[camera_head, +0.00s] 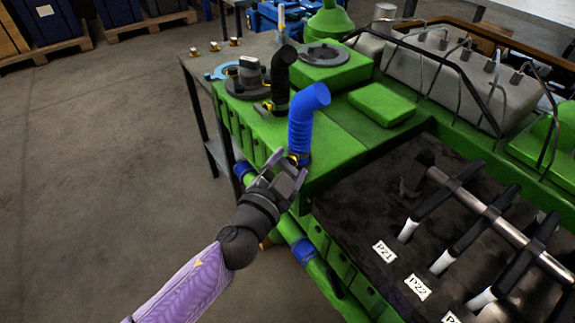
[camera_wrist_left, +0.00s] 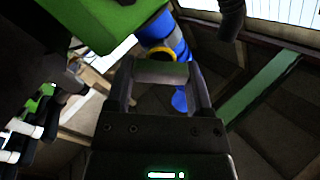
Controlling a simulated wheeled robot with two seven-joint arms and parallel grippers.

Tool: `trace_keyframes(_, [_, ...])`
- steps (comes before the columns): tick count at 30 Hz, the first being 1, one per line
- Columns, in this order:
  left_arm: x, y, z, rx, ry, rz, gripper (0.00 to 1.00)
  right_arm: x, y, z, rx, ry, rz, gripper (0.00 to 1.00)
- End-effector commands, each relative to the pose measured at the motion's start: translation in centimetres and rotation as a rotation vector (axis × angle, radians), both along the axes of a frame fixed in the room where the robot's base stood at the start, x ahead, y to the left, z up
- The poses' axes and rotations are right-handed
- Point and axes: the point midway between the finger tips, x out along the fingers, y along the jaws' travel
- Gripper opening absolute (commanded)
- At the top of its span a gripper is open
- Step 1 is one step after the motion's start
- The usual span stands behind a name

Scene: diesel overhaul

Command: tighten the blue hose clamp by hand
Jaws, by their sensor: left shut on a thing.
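The blue corrugated hose (camera_head: 305,115) stands up from the green engine block and bends to the right at its top. Its clamp (camera_head: 303,157), a dark band with a yellowish edge, sits around the hose's lower end. My left gripper (camera_head: 287,172) is at this clamp, shut on it from the near side; its fingers partly hide the grip. In the left wrist view the blue hose (camera_wrist_left: 162,32) and a yellow ring (camera_wrist_left: 165,57) of the clamp show just beyond the fingers (camera_wrist_left: 161,76). My right gripper is not in view.
A black hose (camera_head: 281,80) with its own clamp stands behind the blue one. Green engine covers (camera_head: 381,104) lie to the right. A dark mat (camera_head: 345,205) with labelled parts and a metal shaft (camera_head: 493,215) fills the right front. Open floor (camera_head: 100,170) is at left.

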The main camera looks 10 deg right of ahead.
Motion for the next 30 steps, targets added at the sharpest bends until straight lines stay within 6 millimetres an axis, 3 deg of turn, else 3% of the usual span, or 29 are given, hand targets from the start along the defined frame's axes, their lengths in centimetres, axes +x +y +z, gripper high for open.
trace_keyframes(1, [0.0, 0.0, 0.0, 0.0, 0.0, -0.001, 0.69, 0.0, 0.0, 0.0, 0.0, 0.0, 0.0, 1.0])
trace_keyframes(6, [0.0, 0.0, 0.0, 0.0, 0.0, -0.001, 1.0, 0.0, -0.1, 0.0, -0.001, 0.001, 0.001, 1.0])
trace_keyframes(14, [-0.3, 0.2, 0.0, 0.0, 0.001, -0.001, 1.0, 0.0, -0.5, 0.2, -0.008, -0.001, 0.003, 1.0])
trace_keyframes(24, [-5.6, 4.6, 0.2, -0.001, 0.004, 0.0, 1.0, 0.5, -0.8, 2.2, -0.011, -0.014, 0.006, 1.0])
trace_keyframes(30, [-7.5, 6.3, 0.0, -0.001, 0.002, -0.001, 1.0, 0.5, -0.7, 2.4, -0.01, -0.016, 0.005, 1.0])
